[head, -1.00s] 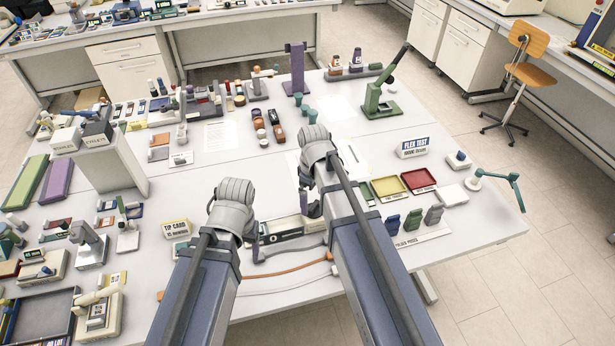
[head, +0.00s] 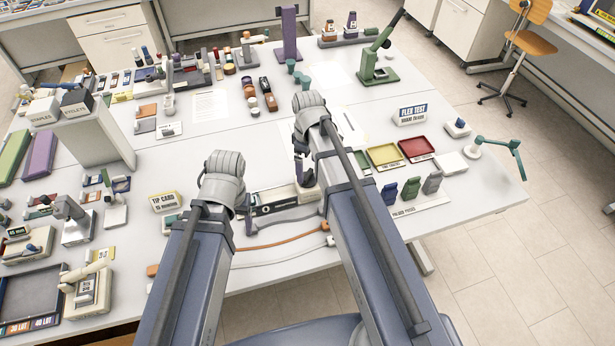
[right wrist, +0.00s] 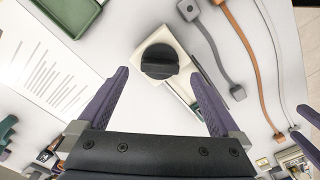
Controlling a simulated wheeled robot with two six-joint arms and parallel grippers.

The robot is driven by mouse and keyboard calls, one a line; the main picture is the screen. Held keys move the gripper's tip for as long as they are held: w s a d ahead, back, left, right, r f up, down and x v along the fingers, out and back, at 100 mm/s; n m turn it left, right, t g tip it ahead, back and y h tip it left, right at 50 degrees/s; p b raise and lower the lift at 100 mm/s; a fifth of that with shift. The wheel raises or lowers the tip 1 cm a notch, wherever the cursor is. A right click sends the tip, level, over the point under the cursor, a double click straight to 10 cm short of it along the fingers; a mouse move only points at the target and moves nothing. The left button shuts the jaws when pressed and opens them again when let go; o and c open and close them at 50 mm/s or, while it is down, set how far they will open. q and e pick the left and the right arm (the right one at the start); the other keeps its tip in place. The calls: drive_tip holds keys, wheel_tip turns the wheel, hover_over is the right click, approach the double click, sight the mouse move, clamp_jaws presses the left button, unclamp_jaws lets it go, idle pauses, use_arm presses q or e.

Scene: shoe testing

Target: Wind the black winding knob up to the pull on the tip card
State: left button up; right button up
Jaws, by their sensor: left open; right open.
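The black winding knob (right wrist: 160,62) sits on a round dark base on a cream instrument in the right wrist view. In the head view this instrument (head: 283,206) lies on the table between my two arms; its knob is mostly hidden by my right gripper. My right gripper (right wrist: 160,76) is open, its purple fingers on either side of the knob with gaps; I cannot tell whether they are down at its height. The tip card (head: 165,201), a white and yellow sign, stands left of my left arm. My left gripper (head: 245,212) is open beside the instrument's left end, largely hidden by its wrist.
Orange (head: 283,239) and grey cables lie in front of the instrument. Yellow (head: 383,155) and red (head: 416,149) trays and several coloured pieces stand to the right. A green tray (right wrist: 72,14) lies near the knob. A printed sheet (right wrist: 45,72) lies flat beside it.

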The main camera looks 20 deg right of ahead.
sight(308, 174)
drive_tip(key=shift+f+b, duration=1.05)
drive_tip(key=shift+f, duration=0.5)
use_arm(q)
wheel_tip(308, 174, down, 3)
use_arm(e)
drive_tip(key=shift+c, duration=0.2)
drive_tip(key=c, duration=1.3)
